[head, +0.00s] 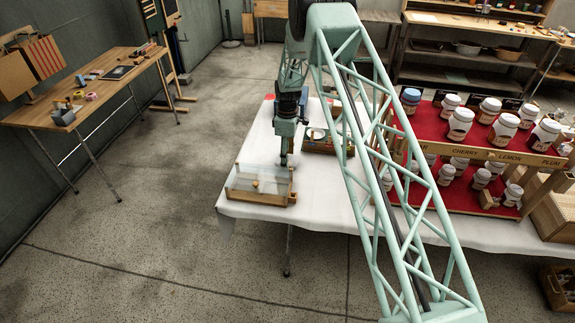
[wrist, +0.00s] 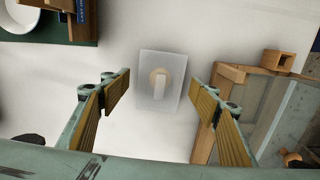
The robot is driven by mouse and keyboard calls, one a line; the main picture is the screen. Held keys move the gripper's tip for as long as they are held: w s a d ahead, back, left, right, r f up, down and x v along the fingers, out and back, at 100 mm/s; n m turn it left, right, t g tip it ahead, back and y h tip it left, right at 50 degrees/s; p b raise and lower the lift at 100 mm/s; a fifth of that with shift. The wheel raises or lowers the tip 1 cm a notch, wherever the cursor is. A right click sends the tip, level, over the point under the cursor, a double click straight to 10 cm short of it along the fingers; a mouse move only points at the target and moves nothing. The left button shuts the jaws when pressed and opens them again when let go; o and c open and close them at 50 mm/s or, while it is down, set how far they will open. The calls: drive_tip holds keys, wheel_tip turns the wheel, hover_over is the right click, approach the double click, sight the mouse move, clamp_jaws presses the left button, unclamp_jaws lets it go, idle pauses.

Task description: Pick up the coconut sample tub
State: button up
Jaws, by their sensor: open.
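A small whitish, translucent rectangular container (wrist: 145,90) lies on the white cloth in the wrist view, with a tan round patch and a pale bar at its middle. It may be the coconut sample tub; I can read no label on it. My gripper (wrist: 161,96) is open, with one finger to each side of it in the picture and not touching it. In the head view, my gripper (head: 284,160) points down just behind a glass-topped wooden case; I cannot make out the container there.
The glass-topped wooden case (head: 262,197) stands at the table's front left corner; its wooden edge (wrist: 226,76) is close to my right finger in the wrist view. A small wooden holder (wrist: 279,61) is beside it. A green tray (wrist: 50,28) is upper left. Jars fill a red stepped stand (head: 437,115).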

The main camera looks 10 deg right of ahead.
drive_tip(key=shift+f, duration=0.9)
drive_tip(key=shift+c, duration=0.2)
drive_tip(key=c, duration=0.9)
